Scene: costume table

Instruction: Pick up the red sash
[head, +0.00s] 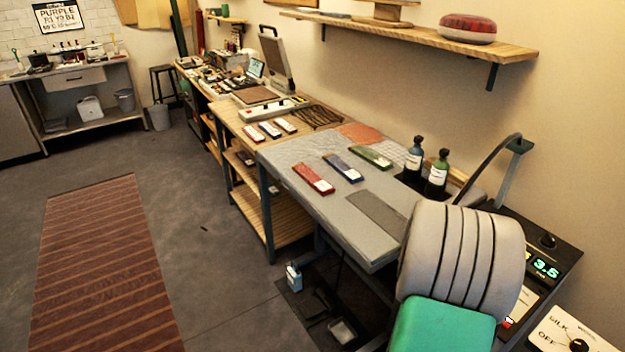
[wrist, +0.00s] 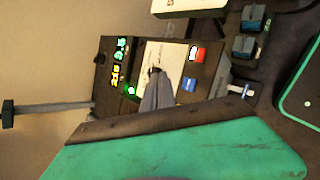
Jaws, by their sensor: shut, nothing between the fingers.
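The red sash (head: 313,178) is a narrow flat strip with a pale label at its near end. It lies on the grey-topped table (head: 290,155) in the head view, left of a blue strip (head: 343,167) and a green strip (head: 371,157). The red sash does not show in the wrist view. My gripper (wrist: 156,80) shows there as grey, tapering fingers, shut and empty, in front of a control box. The fingers cannot be made out in the head view, so their exact distance from the sash is unclear.
Two dark bottles (head: 437,173) stand at the table's back right. A dark grey pad (head: 377,213) lies nearer. A control box (head: 540,262) with a lit display and an upright post (head: 505,175) is at the right. A shelf (head: 420,35) overhangs behind.

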